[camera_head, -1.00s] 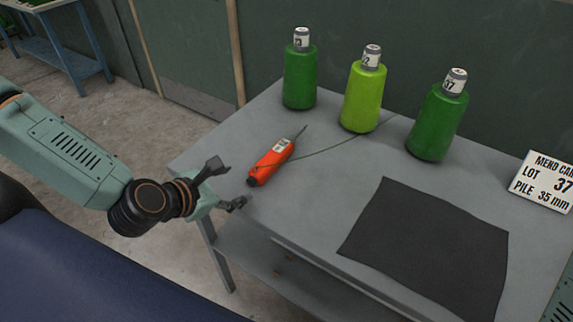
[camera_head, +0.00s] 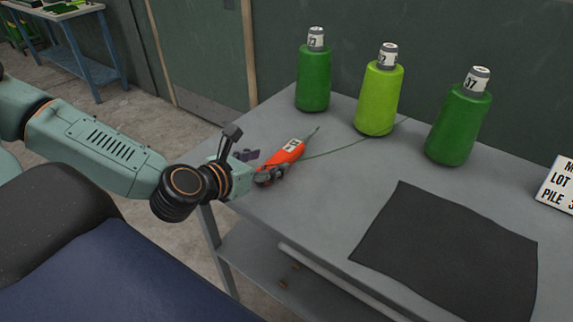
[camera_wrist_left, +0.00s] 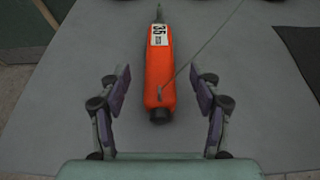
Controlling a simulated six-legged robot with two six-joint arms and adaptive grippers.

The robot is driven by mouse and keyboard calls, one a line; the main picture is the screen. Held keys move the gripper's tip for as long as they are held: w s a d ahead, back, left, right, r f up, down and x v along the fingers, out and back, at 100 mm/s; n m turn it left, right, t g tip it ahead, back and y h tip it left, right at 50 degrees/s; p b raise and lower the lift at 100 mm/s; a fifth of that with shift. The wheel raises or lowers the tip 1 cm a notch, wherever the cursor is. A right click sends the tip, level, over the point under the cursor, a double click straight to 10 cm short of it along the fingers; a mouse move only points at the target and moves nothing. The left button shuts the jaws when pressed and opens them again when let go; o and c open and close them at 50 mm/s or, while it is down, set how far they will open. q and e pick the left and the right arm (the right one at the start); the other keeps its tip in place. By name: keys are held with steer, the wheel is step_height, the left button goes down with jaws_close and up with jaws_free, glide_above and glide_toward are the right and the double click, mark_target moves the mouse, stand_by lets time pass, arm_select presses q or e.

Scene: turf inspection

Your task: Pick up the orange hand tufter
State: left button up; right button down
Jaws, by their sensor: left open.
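The orange hand tufter (camera_head: 286,152) lies on the grey table near its left edge, with a white label and a thin green yarn running from it. In the left wrist view the tufter (camera_wrist_left: 160,75) lies lengthwise, its dark butt end toward me and its label reading 35. My left gripper (camera_head: 260,164) is at the tufter's near end. In the left wrist view the open jaws (camera_wrist_left: 160,98) stand on either side of the tufter's near end, with gaps on both sides. In the head view one finger partly hides that end. My right gripper is not in view.
A dark green cone (camera_head: 314,80), a lime green cone (camera_head: 378,98) and another dark green cone (camera_head: 458,125) stand along the back of the table. A black mat (camera_head: 450,250) lies at front right. A white lot card (camera_head: 559,186) stands at the right.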

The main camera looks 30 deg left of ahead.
mark_target(281, 155)
arm_select(q)
steer(key=shift+w+f, duration=0.2)
steer(key=shift+w, duration=0.1)
steer(key=shift+a+b, duration=0.15)
steer(key=shift+b, duration=0.15)
steer(key=shift+w+f+b, duration=0.1)
steer(key=shift+w+b, duration=0.2)
steer(key=shift+b, duration=0.25)
steer(key=shift+d+b+x, duration=0.2)
steer(key=shift+b+x, duration=0.5)
steer(key=shift+x, duration=0.45)
steer(key=shift+w+f+b, duration=0.1)
steer(key=shift+w+b, duration=0.45)
steer(key=shift+w, duration=0.1)
steer(key=shift+w+f, duration=0.1)
steer(key=shift+w, duration=0.35)
